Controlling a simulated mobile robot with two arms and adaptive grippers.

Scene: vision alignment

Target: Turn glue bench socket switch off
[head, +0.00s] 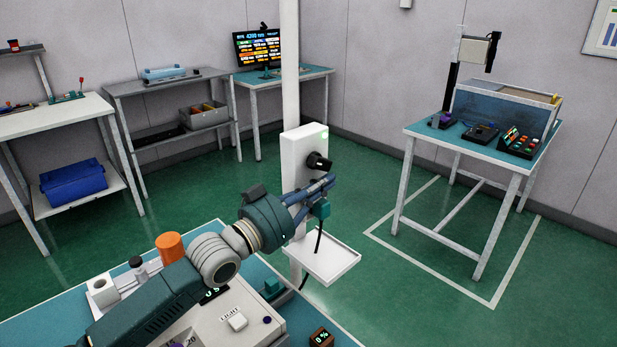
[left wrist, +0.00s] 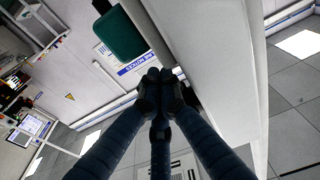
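A white socket box (head: 303,160) is fixed to a white post in the head view. A black rotary switch (head: 318,161) sticks out from its face, and a small green light glows above it. A teal block (head: 321,209), seemingly a plug, sits lower on the box with a black cable hanging down. My left gripper (head: 328,182) is just below the switch, in front of the box; contact cannot be told. In the left wrist view its fingers (left wrist: 160,85) meet at the tips, with nothing visible between them. The white box side (left wrist: 205,55) and teal block (left wrist: 120,35) show there. My right gripper is out of view.
A white tray (head: 336,262) juts out from the post below the box. A teal bench (head: 335,332) with an orange cylinder (head: 169,246) and devices lies under my left arm. Another teal table (head: 425,132) stands at right. Green floor between is clear.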

